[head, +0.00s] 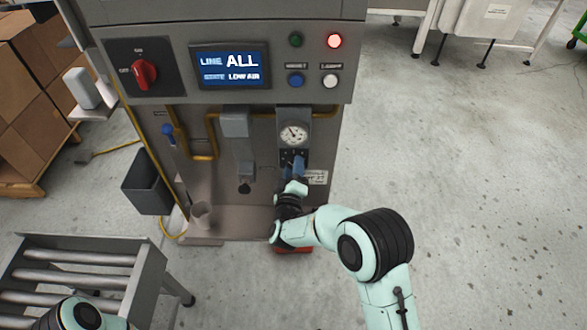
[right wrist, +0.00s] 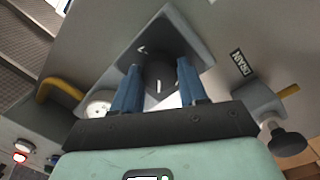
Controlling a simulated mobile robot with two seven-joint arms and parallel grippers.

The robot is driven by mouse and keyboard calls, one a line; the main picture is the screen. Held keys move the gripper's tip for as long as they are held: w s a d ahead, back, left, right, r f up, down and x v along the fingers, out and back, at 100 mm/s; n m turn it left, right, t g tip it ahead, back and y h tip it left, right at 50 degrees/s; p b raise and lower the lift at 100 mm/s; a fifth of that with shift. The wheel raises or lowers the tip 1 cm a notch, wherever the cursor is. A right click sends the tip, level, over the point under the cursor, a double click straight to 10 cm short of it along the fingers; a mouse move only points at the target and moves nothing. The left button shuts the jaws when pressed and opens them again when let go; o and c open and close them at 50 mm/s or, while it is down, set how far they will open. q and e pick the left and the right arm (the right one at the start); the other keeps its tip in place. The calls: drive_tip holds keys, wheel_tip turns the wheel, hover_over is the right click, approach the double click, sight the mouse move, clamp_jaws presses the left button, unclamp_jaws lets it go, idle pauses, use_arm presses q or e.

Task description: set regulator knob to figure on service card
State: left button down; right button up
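The regulator is on the machine's front, below a round white gauge (head: 293,135); the gauge also shows in the right wrist view (right wrist: 97,108). The dark regulator knob (right wrist: 160,72) shows in the right wrist view, between the two blue fingers of my right gripper (right wrist: 158,80). The fingers look closed against its sides. In the head view my right gripper (head: 293,165) hides most of the knob. The white service card (head: 316,177) is just right of the gripper; its figure is too small to read. My left gripper is out of view; only part of that arm shows at lower left.
The machine's screen (head: 230,67) reads "LINE ALL" and "STATE LOW AIR". A red lamp (head: 334,41) is lit. A red rotary switch (head: 144,74) is at upper left. A roller conveyor (head: 75,257) stands at lower left.

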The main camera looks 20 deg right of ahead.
drive_tip(key=shift+c, duration=1.3)
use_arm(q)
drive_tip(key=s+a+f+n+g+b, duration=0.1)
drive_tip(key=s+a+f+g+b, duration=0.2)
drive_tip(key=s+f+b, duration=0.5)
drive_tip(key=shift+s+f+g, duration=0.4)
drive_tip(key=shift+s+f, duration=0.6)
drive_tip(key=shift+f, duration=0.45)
use_arm(e)
drive_tip(key=shift+r+m+y, duration=0.1)
drive_tip(key=shift+m+y, duration=0.55)
drive_tip(key=shift+m, duration=5.65)
drive_tip(key=shift+m+y, duration=0.65)
drive_tip(key=shift+m, duration=5.65)
